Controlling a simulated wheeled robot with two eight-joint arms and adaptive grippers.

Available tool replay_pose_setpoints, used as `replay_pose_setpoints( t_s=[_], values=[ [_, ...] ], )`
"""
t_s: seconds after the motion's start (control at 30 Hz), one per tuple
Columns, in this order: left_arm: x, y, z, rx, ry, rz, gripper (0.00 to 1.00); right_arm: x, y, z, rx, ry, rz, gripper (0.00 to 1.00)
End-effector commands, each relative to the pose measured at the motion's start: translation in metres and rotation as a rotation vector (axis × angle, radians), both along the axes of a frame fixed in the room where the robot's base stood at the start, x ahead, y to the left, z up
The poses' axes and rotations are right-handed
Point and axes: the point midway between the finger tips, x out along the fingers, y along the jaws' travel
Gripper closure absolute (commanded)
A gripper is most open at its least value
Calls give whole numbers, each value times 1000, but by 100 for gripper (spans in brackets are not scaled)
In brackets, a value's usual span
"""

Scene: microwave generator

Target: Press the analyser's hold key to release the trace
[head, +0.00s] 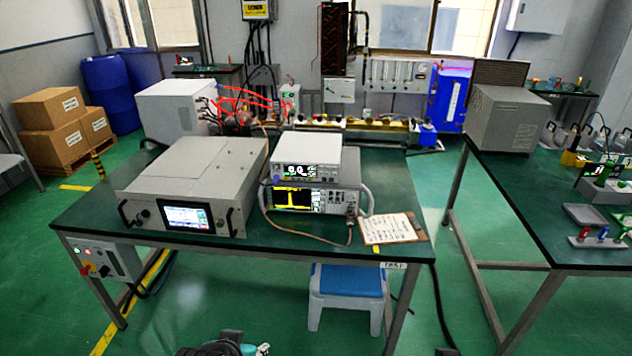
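The analyser (312,199) sits near the right end of the green-topped table, under a smaller white instrument with a numeric display (297,171). The analyser's screen (293,198) is dark with a yellow peaked trace. Its keys and knobs (336,200) are to the right of the screen. The hold key is too small to tell apart from the others. A handle (366,202) curves out at the analyser's right side.
A large grey generator unit (190,185) with a lit screen stands left of the analyser. A clipboard (391,229) lies to its right, and a cable loops along the table in front. A blue-topped stool (348,283) stands below the front edge. Another bench is at right.

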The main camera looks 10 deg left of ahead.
Motion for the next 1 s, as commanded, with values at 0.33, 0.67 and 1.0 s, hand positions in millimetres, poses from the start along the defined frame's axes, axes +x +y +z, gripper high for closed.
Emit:
replay_pose_setpoints(
  t_s=[0.33,0.67,1.0],
  values=[
    [0,0,0,0,0,0,60,0,0,0,0,0,0,60],
    [0,0,0,0,0,0,60,0,0,0,0,0,0,60],
    [0,0,0,0,0,0,65,0,0,0,0,0,0,60]
  ],
)
